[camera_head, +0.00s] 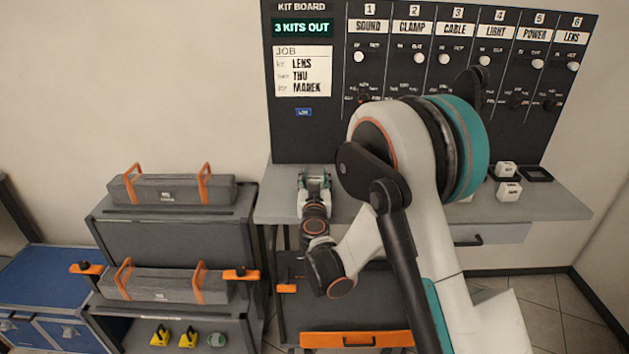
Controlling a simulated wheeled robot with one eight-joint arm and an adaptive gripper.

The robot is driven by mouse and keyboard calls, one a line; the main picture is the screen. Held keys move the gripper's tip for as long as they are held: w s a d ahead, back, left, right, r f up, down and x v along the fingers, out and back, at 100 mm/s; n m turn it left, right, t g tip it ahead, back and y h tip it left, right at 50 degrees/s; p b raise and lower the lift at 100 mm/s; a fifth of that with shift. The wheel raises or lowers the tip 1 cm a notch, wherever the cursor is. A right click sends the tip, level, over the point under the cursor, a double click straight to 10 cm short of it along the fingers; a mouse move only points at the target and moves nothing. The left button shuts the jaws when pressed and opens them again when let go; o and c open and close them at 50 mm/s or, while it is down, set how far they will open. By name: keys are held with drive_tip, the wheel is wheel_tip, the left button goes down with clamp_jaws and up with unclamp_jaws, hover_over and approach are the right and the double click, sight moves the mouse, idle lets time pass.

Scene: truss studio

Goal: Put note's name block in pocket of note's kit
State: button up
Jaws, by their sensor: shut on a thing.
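The job note (303,72) on the kit board reads LENS, THU and MAREK. My gripper (314,178) is over the left part of the grey ledge below the board, shut on a small pale thing that its fingers mostly hide. Two white name blocks (508,191) (506,170) stand at the right of the ledge; their lettering is too small to read. A grey kit bag with orange handles (172,188) lies on the upper left rack, and another (163,286) lies on the lower shelf. I cannot tell which bag is the lens kit, and no pocket shows clearly.
The kit board (330,130) has several labelled columns, from SOUND to LENS. A dark tray (537,174) is at the ledge's right end. Yellow items (188,337) sit low on the rack. My arm hides the ledge's middle.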

drive_tip(key=o, duration=1.1)
drive_tip(key=shift+f, duration=0.1)
drive_tip(key=shift+c, duration=0.2)
